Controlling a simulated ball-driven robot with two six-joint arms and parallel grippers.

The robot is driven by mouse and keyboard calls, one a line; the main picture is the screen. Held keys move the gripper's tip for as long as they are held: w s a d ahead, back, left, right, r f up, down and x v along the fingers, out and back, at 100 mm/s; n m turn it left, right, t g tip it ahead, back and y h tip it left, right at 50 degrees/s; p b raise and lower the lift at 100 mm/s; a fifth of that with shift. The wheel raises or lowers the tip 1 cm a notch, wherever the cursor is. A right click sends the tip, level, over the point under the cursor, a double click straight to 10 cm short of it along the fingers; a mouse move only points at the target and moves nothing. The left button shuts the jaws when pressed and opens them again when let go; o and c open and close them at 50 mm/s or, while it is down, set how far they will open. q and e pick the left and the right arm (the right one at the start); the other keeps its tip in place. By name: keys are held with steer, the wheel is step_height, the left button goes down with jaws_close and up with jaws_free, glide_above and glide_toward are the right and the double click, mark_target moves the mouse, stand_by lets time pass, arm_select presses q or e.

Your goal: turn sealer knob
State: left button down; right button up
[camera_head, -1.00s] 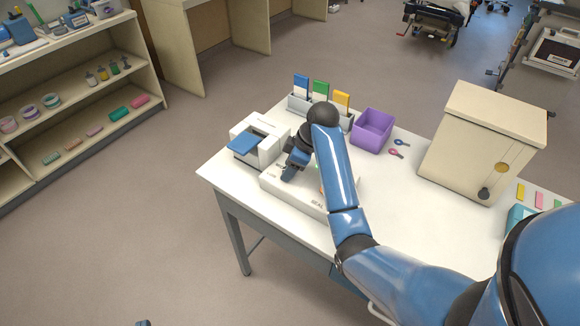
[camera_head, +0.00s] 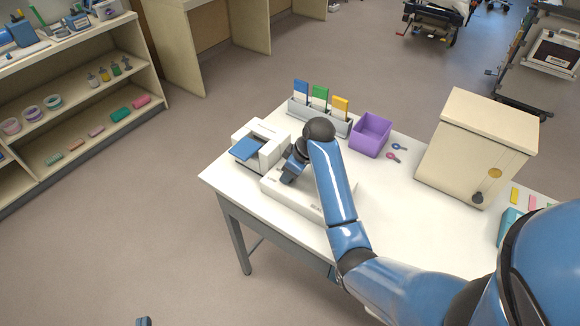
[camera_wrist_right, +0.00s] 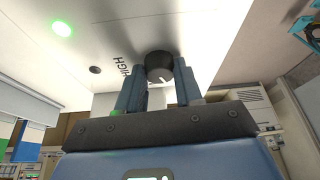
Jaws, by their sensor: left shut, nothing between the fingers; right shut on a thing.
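In the right wrist view, the dark round knob (camera_wrist_right: 159,66) stands out from the sealer's pale face (camera_wrist_right: 205,30), next to the word HIGH. My right gripper's two blue fingers (camera_wrist_right: 160,88) are shut on the knob, one on each side. My left gripper (camera_head: 143,321) barely shows at the bottom edge of the head view, shut and empty, away from the table.
A white device with a blue plate (camera_head: 247,148) stands left of the sealer. A holder with coloured cards (camera_head: 319,98) and a purple bin (camera_head: 371,135) stand behind. A beige cabinet (camera_head: 470,150) is at right. A green light (camera_wrist_right: 62,28) glows on the sealer.

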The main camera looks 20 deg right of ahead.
steer(key=m+p, duration=0.2)
steer(key=m+t+h+p, duration=0.1)
steer(key=m+p, duration=0.1)
steer(key=shift+s+a+r+m, duration=0.1)
steer(key=shift+a+r+m, duration=0.1)
steer(key=shift+m, duration=0.1)
steer(key=shift+f+m+h+p, duration=0.15)
steer(key=shift+m+h+p, duration=0.9)
steer(key=shift+m, duration=0.85)
steer(key=o, duration=1)
steer(key=b+v, duration=0.1)
steer(key=v, duration=0.9)
steer(key=shift+s+r, duration=0.2)
steer(key=shift+r, duration=0.1)
